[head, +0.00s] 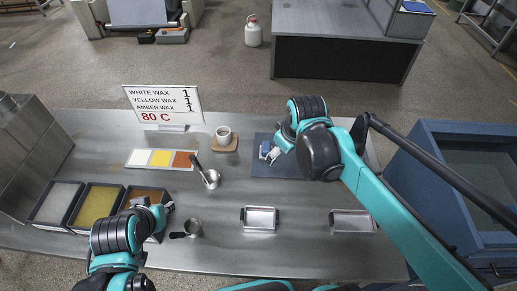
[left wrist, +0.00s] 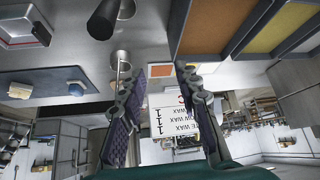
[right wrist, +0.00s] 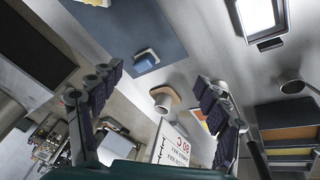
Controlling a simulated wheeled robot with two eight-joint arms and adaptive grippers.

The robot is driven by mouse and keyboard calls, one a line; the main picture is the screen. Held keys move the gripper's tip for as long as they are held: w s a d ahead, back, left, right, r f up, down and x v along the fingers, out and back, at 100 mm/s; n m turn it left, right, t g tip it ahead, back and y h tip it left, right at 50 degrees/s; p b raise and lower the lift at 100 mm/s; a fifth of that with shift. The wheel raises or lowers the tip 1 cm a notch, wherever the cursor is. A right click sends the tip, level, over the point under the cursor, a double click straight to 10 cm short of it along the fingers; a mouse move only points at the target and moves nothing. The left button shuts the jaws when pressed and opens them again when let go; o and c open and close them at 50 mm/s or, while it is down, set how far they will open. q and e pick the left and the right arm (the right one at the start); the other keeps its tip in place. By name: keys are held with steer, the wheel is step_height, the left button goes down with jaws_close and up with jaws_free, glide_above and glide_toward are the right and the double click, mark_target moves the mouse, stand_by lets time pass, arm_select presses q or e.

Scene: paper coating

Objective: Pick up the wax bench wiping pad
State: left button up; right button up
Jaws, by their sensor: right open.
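A blue block-like pad (head: 264,150) with a pale edge lies on a dark blue mat (head: 262,170) at the centre right of the bench. It also shows in the right wrist view (right wrist: 146,60) and the left wrist view (left wrist: 75,88). A second, pale yellowish item (right wrist: 95,2) on the mat is cut off in the right wrist view. My right gripper (head: 274,155) is open above the mat, close to the blue pad, with nothing between its fingers (right wrist: 160,105). My left gripper (head: 165,209) is open and empty near the wax containers at the left (left wrist: 160,85).
A cup (head: 223,134) on a tan coaster, a ladle (head: 211,179) and a dark-handled pot (head: 193,227) stand left of the mat. Metal trays (head: 260,218) (head: 352,222) lie in front. A sign (head: 164,104) and colour card (head: 160,158) are behind the wax containers (head: 96,206).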

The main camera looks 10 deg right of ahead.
steer(key=w+f+n+g+p, duration=0.1)
steer(key=w+f+n+g, duration=0.3)
steer(key=w, duration=0.6)
steer(key=n+p, duration=0.1)
steer(key=n, duration=0.4)
glide_above(266, 146)
steer(key=f, duration=0.5)
steer(key=shift+w+d+f, duration=0.1)
steer(key=shift+w+f, duration=0.15)
steer(key=shift+w, duration=0.15)
step_height(266, 146, down, 3)
steer(key=shift+r+b, duration=0.2)
steer(key=shift+b, duration=0.2)
steer(key=f, duration=0.1)
steer(key=f+b, duration=0.1)
steer(key=f, duration=0.1)
steer(key=f+b, duration=0.1)
steer(key=f, duration=0.1)
steer(key=shift+s+f, duration=0.25)
steer(key=shift+s, duration=0.1)
steer(key=shift+r, duration=0.1)
steer(key=c, duration=1.2)
